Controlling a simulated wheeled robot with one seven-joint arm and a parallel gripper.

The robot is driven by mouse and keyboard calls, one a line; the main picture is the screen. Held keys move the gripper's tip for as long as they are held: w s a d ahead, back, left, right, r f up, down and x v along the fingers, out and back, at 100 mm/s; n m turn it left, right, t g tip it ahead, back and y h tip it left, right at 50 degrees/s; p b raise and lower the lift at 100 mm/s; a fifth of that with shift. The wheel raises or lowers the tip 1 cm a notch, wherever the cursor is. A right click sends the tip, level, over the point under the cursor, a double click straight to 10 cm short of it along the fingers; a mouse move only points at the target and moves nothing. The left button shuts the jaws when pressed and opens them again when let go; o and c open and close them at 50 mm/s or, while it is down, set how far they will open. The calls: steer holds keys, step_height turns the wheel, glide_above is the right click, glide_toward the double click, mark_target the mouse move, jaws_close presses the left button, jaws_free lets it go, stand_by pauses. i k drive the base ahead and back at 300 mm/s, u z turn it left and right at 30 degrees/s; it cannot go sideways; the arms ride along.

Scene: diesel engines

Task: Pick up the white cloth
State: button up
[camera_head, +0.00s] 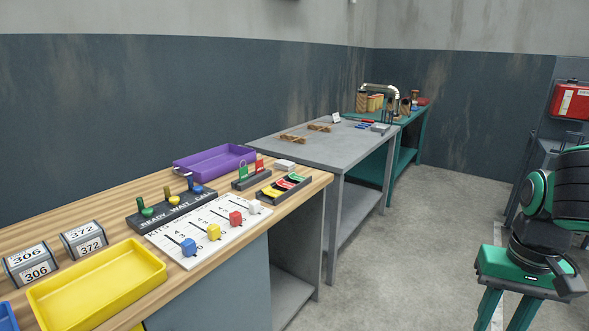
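A small white folded item (285,164), which may be the white cloth, lies on the far end of the wooden bench; it is too small to be sure. A grey-white flat item (380,128) also lies on the grey table. My gripper (506,312) is at the lower right, pointing down over the floor, well apart from the benches. Its two green fingers are spread with nothing seen between them. The fingertips reach the bottom edge of the picture.
The wooden bench (110,222) holds a yellow tray (100,285), a purple tray (213,163), a slider board (207,228) and a rack of coloured pieces (284,187). A grey table (318,150) and a green bench (408,158) stand beyond. The floor (420,240) between is clear.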

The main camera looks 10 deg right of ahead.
mark_target(281, 164)
steer(key=z, duration=0.6)
steer(key=i, duration=1)
steer(key=z, duration=0.4)
steer(key=i, duration=1.15)
steer(key=u, duration=0.95)
steer(key=i, duration=0.65)
steer(key=u, duration=0.45)
